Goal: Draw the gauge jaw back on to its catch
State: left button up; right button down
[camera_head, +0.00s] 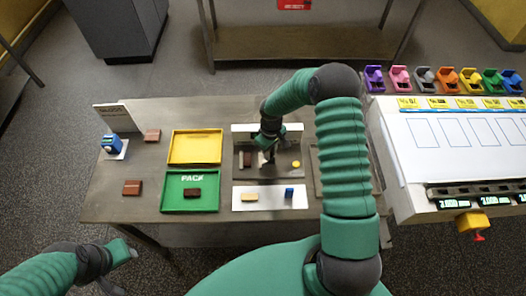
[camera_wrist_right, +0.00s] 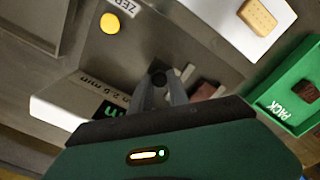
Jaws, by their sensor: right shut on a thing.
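The gauge (camera_head: 285,172) is a grey bed with a pale back panel, in the middle of the table. Its yellow button (camera_head: 296,164) is beside a ZERO label in the right wrist view (camera_wrist_right: 110,23). My right gripper (camera_head: 267,153) reaches down over the bed. In the right wrist view its fingers (camera_wrist_right: 158,82) are shut on a dark round knob (camera_wrist_right: 158,76). A brown piece (camera_head: 247,159) lies on the bed left of the gripper; it also shows in the wrist view (camera_wrist_right: 205,91). The jaw under the knob and its catch are mostly hidden. My left gripper (camera_head: 128,251) hangs off the table's front left, its opening unclear.
A yellow tray (camera_head: 195,133) and a green PACK tray (camera_head: 173,205) lie left of the gauge. A white mat (camera_head: 270,202) in front carries a biscuit-coloured block (camera_head: 250,197) and a blue block (camera_head: 289,192). Coloured dispensers line the right-hand bench.

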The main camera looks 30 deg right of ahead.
jog(key=shift+s+d, duration=0.6)
jog(key=shift+d, duration=0.35)
jog(key=c, duration=1.3)
grip_release()
jog(key=shift+s, duration=0.1)
jog(key=shift+o, duration=0.2)
jog(key=shift+d, duration=0.15)
notch_tip(320, 180, up, 17)
jog(key=b, duration=0.2)
jog(key=shift+f+b, duration=0.15)
jog(key=shift+b, duration=0.15)
jog(key=shift+d, duration=0.1)
